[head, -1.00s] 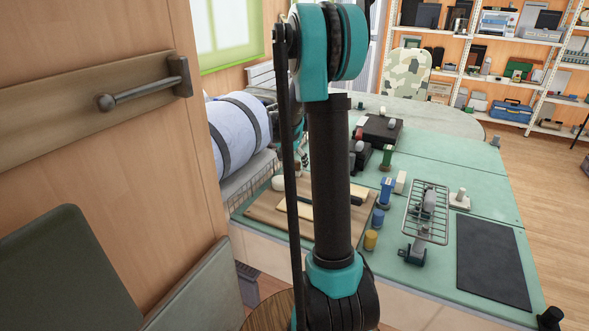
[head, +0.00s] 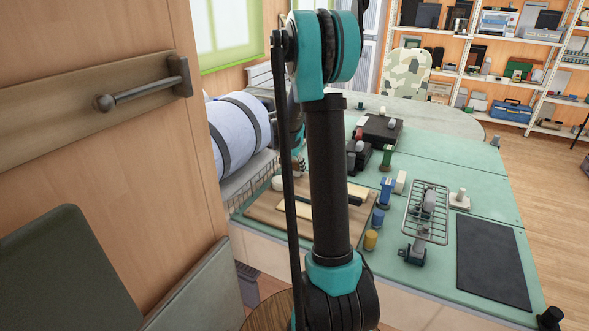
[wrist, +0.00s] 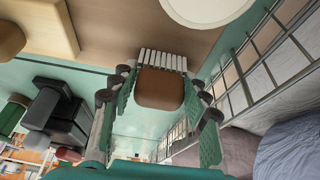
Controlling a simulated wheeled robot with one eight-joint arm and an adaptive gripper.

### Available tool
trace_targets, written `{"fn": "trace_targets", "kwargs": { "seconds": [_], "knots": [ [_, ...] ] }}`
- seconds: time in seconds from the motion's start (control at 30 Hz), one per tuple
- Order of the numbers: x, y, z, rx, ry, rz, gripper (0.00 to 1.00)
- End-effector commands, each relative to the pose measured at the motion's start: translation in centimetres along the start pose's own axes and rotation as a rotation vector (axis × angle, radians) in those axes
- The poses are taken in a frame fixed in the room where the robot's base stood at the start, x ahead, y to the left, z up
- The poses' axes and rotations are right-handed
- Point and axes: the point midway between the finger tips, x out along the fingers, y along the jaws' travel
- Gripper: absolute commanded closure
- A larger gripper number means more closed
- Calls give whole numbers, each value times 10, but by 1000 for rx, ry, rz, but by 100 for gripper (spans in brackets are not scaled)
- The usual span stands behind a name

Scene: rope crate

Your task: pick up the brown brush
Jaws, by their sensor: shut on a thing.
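The brown brush (wrist: 160,88) is in the middle of the wrist view, a brown block with a row of pale bristles at its far end. My gripper (wrist: 161,94) has its two green-padded fingers on either side of the block and is shut on it. The bristles point toward the wooden board (wrist: 110,22). I cannot tell whether the brush touches the surface beyond it. In the head view my own arm hides most of the gripper and the brush.
A wire basket (wrist: 270,68) runs close along the right in the wrist view. A round pale dish (wrist: 205,8) is beyond the brush. In the head view the green table (head: 445,160) carries a wire rack (head: 426,212), a dark mat (head: 493,265) and several small items.

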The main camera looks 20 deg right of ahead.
Motion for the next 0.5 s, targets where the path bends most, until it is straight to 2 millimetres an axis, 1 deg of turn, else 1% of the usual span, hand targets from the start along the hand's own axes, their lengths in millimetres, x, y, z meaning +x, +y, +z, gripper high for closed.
{"fn": "trace_targets", "kwargs": {
  "seconds": [0.27, 0.37, 0.5],
  "knots": [
    [-2, 0, -1, 0, 0, 0, 91],
    [-8, 0, -3, 0, 0, 0, 91],
    [-23, 0, -10, 0, 0, 0, 91]
  ]
}}
